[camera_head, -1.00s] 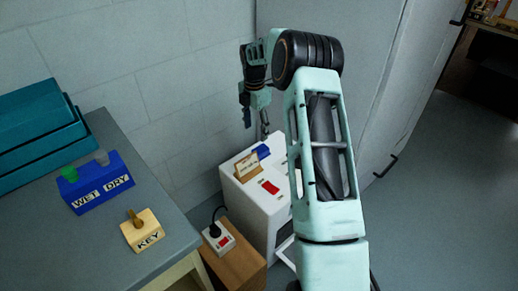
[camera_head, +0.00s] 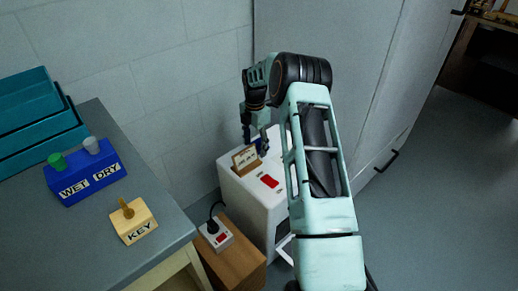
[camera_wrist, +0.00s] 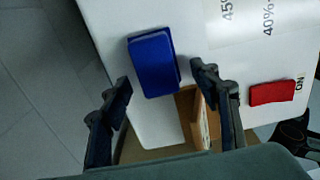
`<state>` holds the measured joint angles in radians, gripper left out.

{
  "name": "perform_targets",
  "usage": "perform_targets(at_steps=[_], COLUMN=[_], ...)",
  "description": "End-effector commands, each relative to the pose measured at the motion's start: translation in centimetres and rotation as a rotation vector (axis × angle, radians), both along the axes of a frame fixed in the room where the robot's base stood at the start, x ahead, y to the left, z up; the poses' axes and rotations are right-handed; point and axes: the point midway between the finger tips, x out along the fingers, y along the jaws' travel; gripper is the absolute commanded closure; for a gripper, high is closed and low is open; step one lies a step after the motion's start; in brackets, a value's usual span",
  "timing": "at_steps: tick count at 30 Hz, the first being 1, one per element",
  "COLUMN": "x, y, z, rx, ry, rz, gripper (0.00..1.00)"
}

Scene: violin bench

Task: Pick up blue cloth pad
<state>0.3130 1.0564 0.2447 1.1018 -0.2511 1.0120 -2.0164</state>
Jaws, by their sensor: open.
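The blue cloth pad (camera_wrist: 153,64) lies on the white top of a cabinet in the wrist view. It is a small rounded rectangular block, slightly tilted in the picture. My gripper (camera_wrist: 160,82) is open, with one dark finger to the left of the pad and one to the right. No contact between fingers and pad is visible. In the head view my gripper (camera_head: 256,145) hangs over the back of the white cabinet (camera_head: 262,212). There the pad is mostly hidden behind the gripper and a small sign, and I cannot make it out clearly.
A small wooden sign (camera_head: 245,160) stands close to the pad, near the right finger. A red switch (camera_head: 270,181) is on the cabinet top. A workbench at left holds the blue WET/DRY block (camera_head: 85,178) and the KEY block (camera_head: 133,221). A wall stands behind.

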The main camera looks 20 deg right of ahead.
Motion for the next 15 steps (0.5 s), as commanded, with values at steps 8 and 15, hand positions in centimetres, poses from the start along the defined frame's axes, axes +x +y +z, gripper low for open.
perform_targets(at_steps=[8, 15], x=[0.03, 0.02], y=[-0.03, -0.03], z=[-0.07, -0.07], rx=[-0.001, -0.001], ry=[-0.001, -0.001], rz=[-0.001, -0.001], gripper=[0.5, 0.77])
